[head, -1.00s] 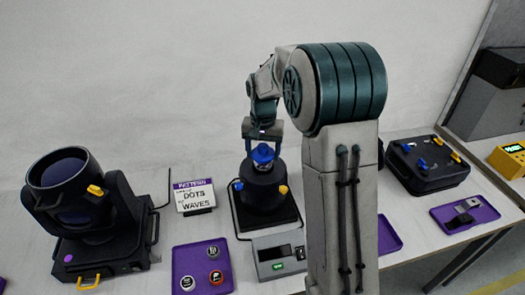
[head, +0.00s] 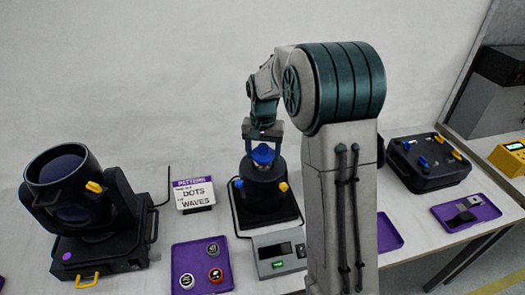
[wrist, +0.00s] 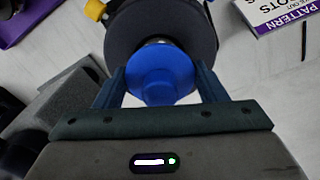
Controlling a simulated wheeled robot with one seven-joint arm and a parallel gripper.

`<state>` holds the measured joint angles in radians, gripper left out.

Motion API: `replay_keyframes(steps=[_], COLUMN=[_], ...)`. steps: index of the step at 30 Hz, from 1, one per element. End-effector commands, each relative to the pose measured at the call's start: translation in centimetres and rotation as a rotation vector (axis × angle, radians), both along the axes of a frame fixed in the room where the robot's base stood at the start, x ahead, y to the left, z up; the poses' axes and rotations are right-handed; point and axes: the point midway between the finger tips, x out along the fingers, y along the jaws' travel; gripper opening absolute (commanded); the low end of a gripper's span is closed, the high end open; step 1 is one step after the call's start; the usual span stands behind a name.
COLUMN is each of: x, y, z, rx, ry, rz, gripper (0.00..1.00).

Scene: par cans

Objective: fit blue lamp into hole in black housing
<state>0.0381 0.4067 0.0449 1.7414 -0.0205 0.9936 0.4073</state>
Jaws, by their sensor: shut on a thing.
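The blue lamp (head: 263,154) is between the fingers of my gripper (head: 263,142), which is shut on it. The lamp sits at the top centre of the round black housing (head: 262,190) and also shows large in the wrist view (wrist: 160,72). The black housing (wrist: 125,30) lies just beyond it there, with a metallic part of the lamp at its surface. The hole is hidden by the lamp, so I cannot tell how deep the lamp sits. The housing has a blue knob and a yellow knob on its sides.
The housing stands on a black base beside a grey box with a green display (head: 279,254). A purple tray (head: 190,252) with round pieces lies front left. A pattern sign (head: 193,194) and a large black lamp head (head: 75,190) stand left. A black case (head: 428,165) is right.

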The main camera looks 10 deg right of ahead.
Motion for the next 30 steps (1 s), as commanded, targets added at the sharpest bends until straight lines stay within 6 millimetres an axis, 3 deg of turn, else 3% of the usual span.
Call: replay_keyframes(steps=[30], x=[0.0], y=[0.0], z=[-2.1], rx=[0.0], ry=[-0.001], rz=[0.0], gripper=[0.36])
